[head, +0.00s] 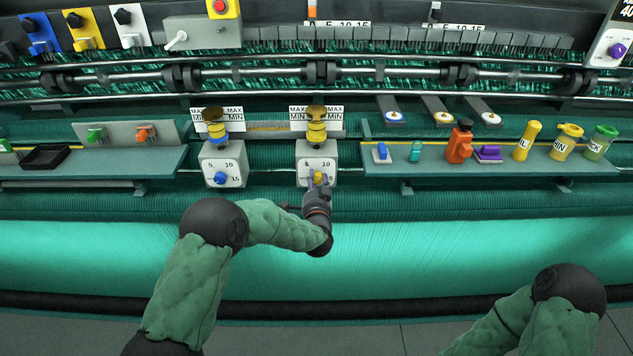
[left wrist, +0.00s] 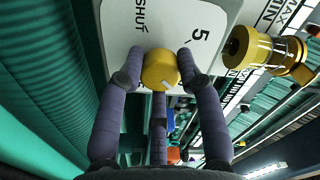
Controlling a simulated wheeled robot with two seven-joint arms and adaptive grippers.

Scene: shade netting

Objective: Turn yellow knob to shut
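The yellow knob (head: 318,177) is on the front of a pale dial box (head: 304,158), below a yellow-banded fitting (head: 317,132). In the left wrist view the knob (left wrist: 160,69) has a white mark on its lower right edge. The printed word SHUT (left wrist: 140,14) is above and left of it, and a 5 is at the upper right. My left gripper (head: 317,184) has its purple fingers around the knob, with two fingertips against its sides and a third finger below. My right gripper is out of view; only my right arm shows at the lower right.
A similar dial box with a blue knob (head: 221,178) stands to the left. A shelf (head: 400,168) on the right holds an orange can (head: 459,143) and yellow bottles (head: 526,141). A black tray (head: 45,157) sits on the left shelf. Green netting (head: 420,255) hangs below.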

